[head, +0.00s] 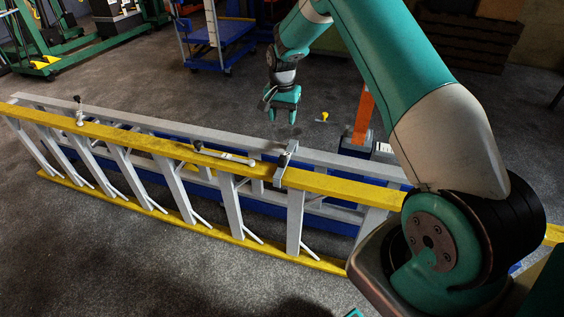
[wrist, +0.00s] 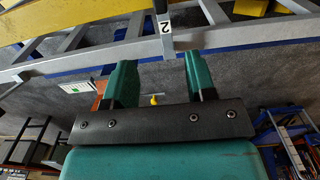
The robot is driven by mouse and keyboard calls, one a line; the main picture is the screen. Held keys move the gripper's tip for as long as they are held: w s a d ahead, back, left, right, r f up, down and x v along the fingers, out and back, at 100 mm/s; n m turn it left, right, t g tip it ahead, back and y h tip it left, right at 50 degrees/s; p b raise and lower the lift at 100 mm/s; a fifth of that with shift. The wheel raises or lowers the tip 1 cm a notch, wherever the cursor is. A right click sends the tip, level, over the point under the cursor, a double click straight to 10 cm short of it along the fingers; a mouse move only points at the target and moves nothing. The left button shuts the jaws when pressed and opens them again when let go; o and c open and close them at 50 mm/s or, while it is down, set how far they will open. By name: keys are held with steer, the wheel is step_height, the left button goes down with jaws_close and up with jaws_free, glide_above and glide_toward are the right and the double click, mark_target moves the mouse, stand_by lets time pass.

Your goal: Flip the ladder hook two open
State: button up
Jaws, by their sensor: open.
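The ladder (head: 130,137) lies on its side, with a yellow near rail and a grey far rail. Hook two (head: 285,164) is a grey bar lying across the gap between the two rails. In the wrist view, hook two (wrist: 165,30) carries a label "2", and its end reaches over the grey rail. My gripper (head: 284,118) is open and empty, behind the grey rail and above the floor in the head view. In the wrist view its two green fingers (wrist: 160,72) point toward the hook's end, which lies between them in the picture, seemingly beyond the tips.
A white-handled piece (head: 222,154) lies along the yellow rail, and another small fitting (head: 80,112) stands farther left. An orange post (head: 363,117) and a small yellow item (head: 323,117) are behind the ladder. A blue trolley (head: 215,42) stands at the back. Floor between is clear.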

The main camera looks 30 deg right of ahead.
mark_target(282, 157)
step_height(282, 157, down, 17)
steer(key=shift+f, duration=0.1)
stand_by(0.3)
